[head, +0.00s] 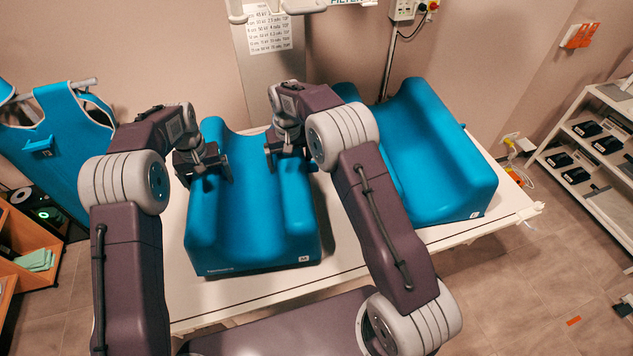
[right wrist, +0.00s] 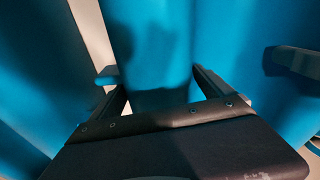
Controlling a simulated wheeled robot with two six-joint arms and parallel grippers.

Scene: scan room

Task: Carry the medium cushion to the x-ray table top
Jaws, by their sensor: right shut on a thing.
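The smaller blue cushion (head: 250,210), with a trough along its middle and a small white label on its front, lies on a white table top (head: 250,290). I take it for the medium cushion. My right gripper (head: 291,166) is shut on its right raised side, which shows between the fingers (right wrist: 155,85) in the right wrist view. My left gripper (head: 207,180) is at its left raised side, fingers apart on either side of it; whether they press on it I cannot tell. I cannot tell whether this white table is the x-ray table.
A larger blue cushion (head: 430,150) stands on the same table, close to my right arm. A white rack (head: 598,150) with black boxes stands at the right. The floor at lower right looks mostly clear.

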